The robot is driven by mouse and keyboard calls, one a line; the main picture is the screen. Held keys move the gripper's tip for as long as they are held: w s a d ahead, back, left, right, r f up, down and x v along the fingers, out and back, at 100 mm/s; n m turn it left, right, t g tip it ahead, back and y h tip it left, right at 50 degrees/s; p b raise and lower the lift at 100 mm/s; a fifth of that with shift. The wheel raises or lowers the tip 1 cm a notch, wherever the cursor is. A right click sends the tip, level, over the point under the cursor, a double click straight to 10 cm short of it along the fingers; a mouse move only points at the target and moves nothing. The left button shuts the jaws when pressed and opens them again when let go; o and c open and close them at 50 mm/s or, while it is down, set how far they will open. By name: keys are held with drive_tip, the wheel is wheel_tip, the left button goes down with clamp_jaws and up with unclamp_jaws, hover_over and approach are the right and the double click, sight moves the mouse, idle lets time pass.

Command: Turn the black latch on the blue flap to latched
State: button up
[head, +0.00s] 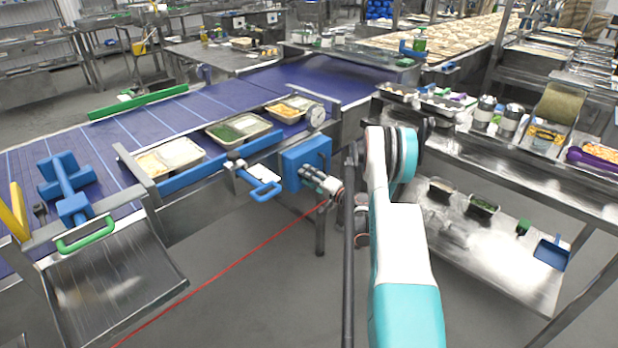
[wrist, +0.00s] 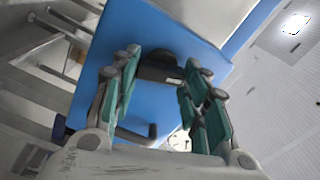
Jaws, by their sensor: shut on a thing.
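The blue flap (head: 306,158) is a blue box-like panel on the side of the conveyor in the head view. It also fills the middle of the wrist view (wrist: 115,35). The black latch (wrist: 158,68) lies on the blue face between my fingertips in the wrist view. In the head view my gripper hides it. My gripper (head: 308,174) reaches the flap's front from the right. The latch's exact turn angle is hard to tell.
Food trays (head: 238,128) rest on the conveyor's blue belt (head: 215,102). A steel counter (head: 540,165) stands at the right. The floor below is mostly clear.

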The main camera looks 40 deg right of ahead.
drive_tip(key=shift+m, duration=1.7)
drive_tip(key=o, duration=1.1)
drive_tip(key=shift+f, duration=0.1)
drive_tip(key=shift+s, duration=0.1)
drive_tip(key=s, duration=0.7)
drive_tip(key=shift+s+d, duration=0.15)
drive_tip(key=shift+d, duration=0.15)
